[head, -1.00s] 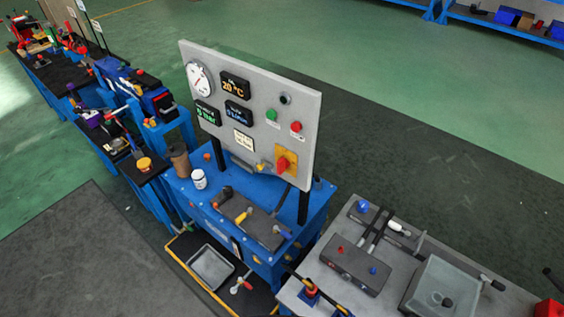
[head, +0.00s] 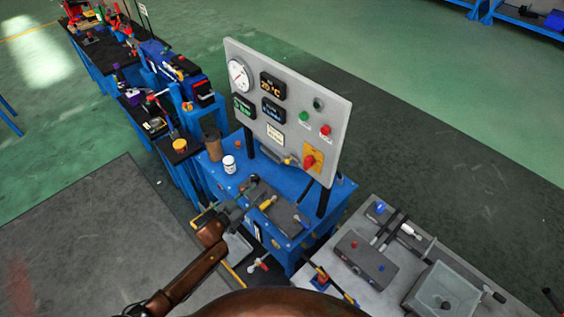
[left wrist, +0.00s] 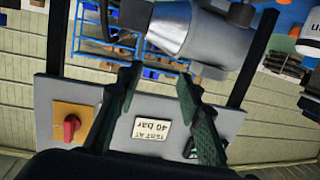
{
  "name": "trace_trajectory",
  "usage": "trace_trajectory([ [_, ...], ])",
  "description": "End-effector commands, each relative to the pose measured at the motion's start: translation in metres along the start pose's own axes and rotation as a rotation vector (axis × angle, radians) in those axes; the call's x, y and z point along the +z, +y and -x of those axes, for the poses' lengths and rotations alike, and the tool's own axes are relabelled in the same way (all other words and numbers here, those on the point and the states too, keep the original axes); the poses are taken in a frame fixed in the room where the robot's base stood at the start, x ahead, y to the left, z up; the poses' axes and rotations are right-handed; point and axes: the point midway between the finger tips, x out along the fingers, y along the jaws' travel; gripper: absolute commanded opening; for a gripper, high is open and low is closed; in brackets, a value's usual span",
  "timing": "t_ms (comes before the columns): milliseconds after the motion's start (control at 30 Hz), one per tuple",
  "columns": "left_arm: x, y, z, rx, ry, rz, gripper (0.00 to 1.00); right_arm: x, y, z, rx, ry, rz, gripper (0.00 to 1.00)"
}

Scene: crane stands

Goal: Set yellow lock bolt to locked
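A yellow-handled bolt (head: 268,202) lies on a dark grey plate (head: 285,216) on the blue bench, below the gauge panel, in the head view; I take it as the yellow lock bolt. Whether it is locked is too small to tell. My left gripper (head: 238,205) is just left of it, by a dark cylindrical part (head: 251,183), and appears apart from the yellow handle. In the left wrist view my left gripper (left wrist: 160,70) has its fingers apart with nothing between them. The yellow bolt is not clearly visible there. My right gripper is not in view.
The upright panel (head: 335,115) with a red rotary switch (head: 310,161) stands behind the plate. A white jar (head: 229,164) and brown cup (head: 212,146) are at the bench's left. A grey table (head: 335,287) with fixtures is at right.

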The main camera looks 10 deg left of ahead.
Motion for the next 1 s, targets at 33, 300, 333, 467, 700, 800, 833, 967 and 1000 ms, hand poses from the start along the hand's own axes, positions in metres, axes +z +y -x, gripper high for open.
trace_trajectory([
  [33,-0.036,0.01,-0.003,0.035,0.044,-0.008,0.34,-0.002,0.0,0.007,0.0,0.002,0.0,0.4],
  [300,-0.121,0.047,-0.005,0.144,0.157,-0.012,0.34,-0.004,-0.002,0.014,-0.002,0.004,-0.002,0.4],
  [333,-0.124,0.049,-0.007,0.147,0.16,-0.012,0.34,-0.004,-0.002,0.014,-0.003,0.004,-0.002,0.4],
  [467,-0.127,0.052,-0.02,0.15,0.163,-0.011,0.34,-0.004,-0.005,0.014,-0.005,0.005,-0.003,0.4],
  [700,-0.133,0.057,-0.057,0.149,0.162,-0.011,0.34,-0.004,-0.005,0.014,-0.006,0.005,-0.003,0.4],
  [800,-0.134,0.058,-0.069,0.148,0.161,-0.011,0.34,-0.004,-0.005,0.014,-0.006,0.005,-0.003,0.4],
  [833,-0.135,0.059,-0.072,0.148,0.161,-0.011,0.34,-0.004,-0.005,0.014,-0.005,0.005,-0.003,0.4],
  [967,-0.135,0.06,-0.079,0.148,0.16,-0.011,0.34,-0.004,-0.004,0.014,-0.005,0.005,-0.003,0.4],
  [1000,-0.135,0.06,-0.08,0.148,0.16,-0.011,0.34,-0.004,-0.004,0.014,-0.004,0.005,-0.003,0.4],
])
